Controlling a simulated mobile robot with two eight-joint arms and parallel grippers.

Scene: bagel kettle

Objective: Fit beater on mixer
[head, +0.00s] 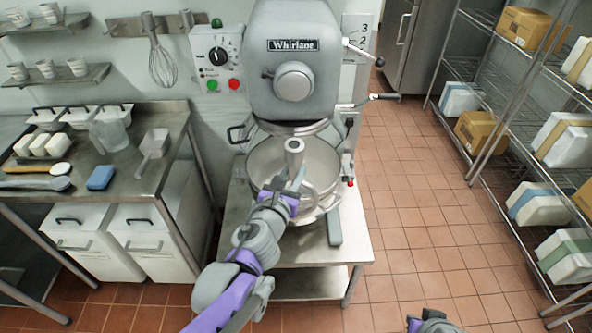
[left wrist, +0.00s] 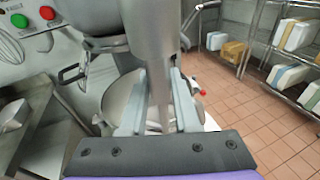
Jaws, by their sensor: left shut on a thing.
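The grey Whirlane mixer (head: 268,85) stands upright on a steel table, its round hub facing me. Its steel bowl (head: 262,160) sits below the mixer head. My left gripper (head: 289,190) is shut on the grey metal beater (head: 294,147), in front of the bowl. The beater's shank points up below the mixer head and looks apart from it; its looped lower part shows right of the gripper.
A control box (head: 217,60) and a whisk (head: 161,62) hang on the wall at left. A steel counter (head: 130,180) with tubs and a scoop stands left. Wire shelves (head: 480,120) with boxes line the right. The tiled floor between is clear.

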